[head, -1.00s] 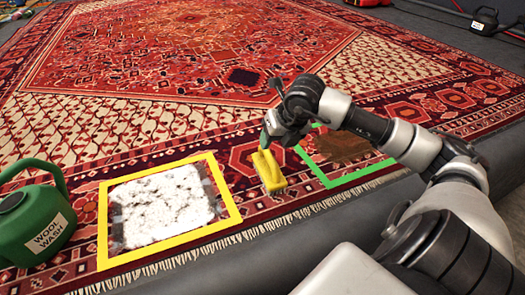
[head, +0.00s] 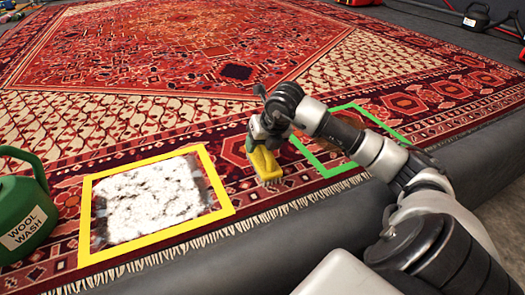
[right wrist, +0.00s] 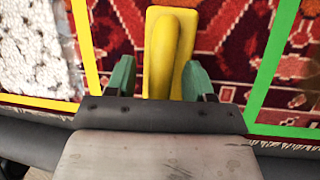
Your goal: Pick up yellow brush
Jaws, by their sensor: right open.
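The yellow brush (head: 265,166) lies on the patterned rug, its bristles down, between the yellow frame and the green frame. It also shows in the right wrist view (right wrist: 172,42), with its raised handle running between the two green fingers. My right gripper (head: 258,142) is open and sits over the brush, with one finger on each side of the handle and a gap on both sides. The near part of the brush is hidden behind the gripper body in the wrist view. My left gripper is not in view.
A yellow frame (head: 88,215) surrounds white foam left of the brush. A green frame (head: 345,172) lies to the right, partly behind my arm. A green wool wash can (head: 22,215) stands at the far left. The rug's fringed edge is close in front.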

